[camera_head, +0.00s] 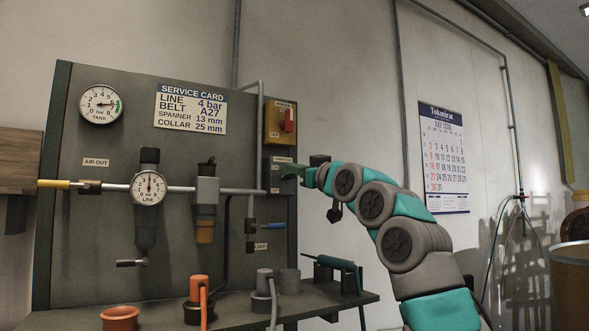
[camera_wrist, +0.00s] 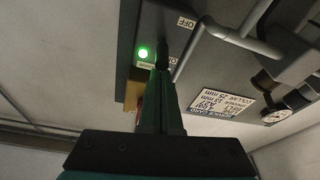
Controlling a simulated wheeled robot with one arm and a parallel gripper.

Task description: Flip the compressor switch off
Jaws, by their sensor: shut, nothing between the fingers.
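The compressor switch box (camera_head: 279,183) is a dark grey box on the right edge of the panel, below a yellow box; a small label sits on it. My gripper (camera_head: 288,172) is shut and empty, with its tips in front of this box. In the wrist view my gripper (camera_wrist: 162,68) points at the box, where a green lamp (camera_wrist: 144,53) is lit beside the fingertips and an OFF label (camera_wrist: 187,22) shows. The lever is hidden or too dark to tell from the fingertips, so I cannot tell its position or whether they touch.
The yellow box with a red handle (camera_head: 289,121) is just above my gripper. The panel (camera_head: 130,95) carries gauges, a service card (camera_head: 191,109) and a horizontal pipe. A bench (camera_head: 340,303) with cups and a teal tool stands below. The wall right of the panel is clear near the gripper.

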